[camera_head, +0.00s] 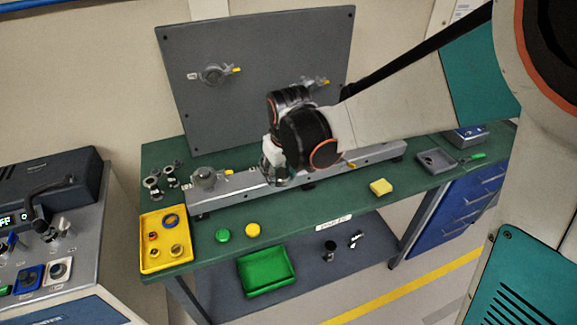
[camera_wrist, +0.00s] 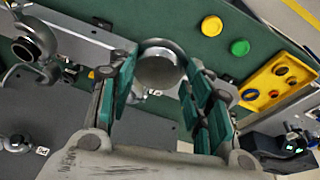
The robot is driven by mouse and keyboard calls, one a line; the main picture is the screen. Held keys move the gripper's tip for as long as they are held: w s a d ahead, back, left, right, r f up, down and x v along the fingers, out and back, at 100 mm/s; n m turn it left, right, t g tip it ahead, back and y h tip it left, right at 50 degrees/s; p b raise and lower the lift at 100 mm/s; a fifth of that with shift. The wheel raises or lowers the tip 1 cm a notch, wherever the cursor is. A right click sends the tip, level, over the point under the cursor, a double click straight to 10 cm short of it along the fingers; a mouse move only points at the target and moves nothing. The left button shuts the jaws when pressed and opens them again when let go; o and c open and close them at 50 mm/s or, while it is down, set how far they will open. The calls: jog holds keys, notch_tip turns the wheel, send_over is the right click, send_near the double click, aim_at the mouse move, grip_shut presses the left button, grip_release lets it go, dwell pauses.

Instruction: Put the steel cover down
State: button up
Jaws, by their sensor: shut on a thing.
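The steel cover (camera_wrist: 158,70) is a round grey metal piece between the teal fingertips of my gripper (camera_wrist: 158,82) in the wrist view. My gripper is shut on it. In the head view my gripper (camera_head: 275,178) points down at the grey metal beam (camera_head: 240,188) on the green bench, near the beam's middle. The cover is mostly hidden there by the wrist and fingers. I cannot tell whether the cover touches anything below it. A clamped round fitting (camera_head: 205,179) sits on the beam's left end. Another ring-shaped fitting (camera_wrist: 28,42) shows in the wrist view.
A yellow tray (camera_head: 148,250) with rings stands at the bench's left front. Green (camera_head: 223,235) and yellow (camera_head: 252,230) caps lie beside it. A yellow block (camera_head: 381,187) lies to the right. A grey upright panel (camera_head: 255,65) stands behind. Green bench surface (camera_head: 320,205) is clear in front.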

aim_at(281, 220)
notch_tip(281, 220, down, 20)
jog(key=b, duration=1.3)
jog(key=shift+r, duration=0.1)
jog(key=o, duration=1)
jog(key=shift+f+b, duration=0.2)
jog(key=shift+b, duration=0.15)
jog(key=o, duration=0.4)
jog(key=p+v, duration=0.8)
jog(key=v, duration=0.4)
jog(key=shift+r+p, duration=0.25)
jog(key=shift+p, duration=0.1)
